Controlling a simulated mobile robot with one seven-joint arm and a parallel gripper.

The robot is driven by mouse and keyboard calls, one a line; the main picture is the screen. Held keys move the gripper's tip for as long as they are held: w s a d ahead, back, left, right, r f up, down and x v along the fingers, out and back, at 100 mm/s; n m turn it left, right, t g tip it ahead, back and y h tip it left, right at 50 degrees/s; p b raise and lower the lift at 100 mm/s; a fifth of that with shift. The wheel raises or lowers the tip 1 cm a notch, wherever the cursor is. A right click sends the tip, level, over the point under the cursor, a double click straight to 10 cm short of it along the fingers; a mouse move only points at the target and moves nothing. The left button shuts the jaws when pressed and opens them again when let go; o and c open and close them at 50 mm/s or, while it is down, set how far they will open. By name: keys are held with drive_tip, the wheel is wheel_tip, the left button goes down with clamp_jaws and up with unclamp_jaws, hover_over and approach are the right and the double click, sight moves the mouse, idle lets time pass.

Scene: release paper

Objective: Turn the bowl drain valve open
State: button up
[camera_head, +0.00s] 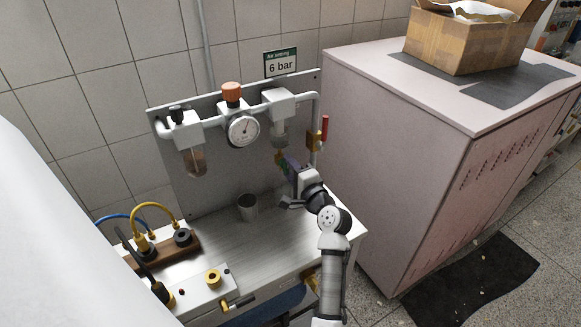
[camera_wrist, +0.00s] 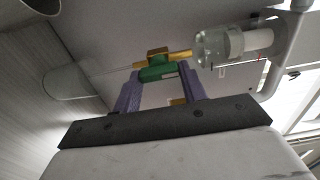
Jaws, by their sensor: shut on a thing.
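The drain valve has a brass body and a green handle (camera_wrist: 157,73), at the end of a clear bowl (camera_wrist: 214,48) in the wrist view. In the head view this bowl (camera_head: 279,134) hangs under the right-hand unit on the grey panel. My gripper (camera_wrist: 158,85) has its purple fingers on both sides of the green handle, shut on it. In the head view my gripper (camera_head: 283,160) is just below that bowl, and the valve is small and partly hidden.
A grey cup (camera_head: 248,207) stands on the metal bench. A pressure gauge (camera_head: 243,129) and a second bowl (camera_head: 193,161) with amber contents are on the panel. A red-handled valve (camera_head: 324,128) is right of my gripper. A pink cabinet (camera_head: 400,150) stands at the right.

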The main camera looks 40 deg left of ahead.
idle(0.4)
drive_tip(key=o, duration=1)
drive_tip(key=b+v, duration=0.4)
drive_tip(key=v, duration=1)
drive_tip(key=shift+a, duration=0.1)
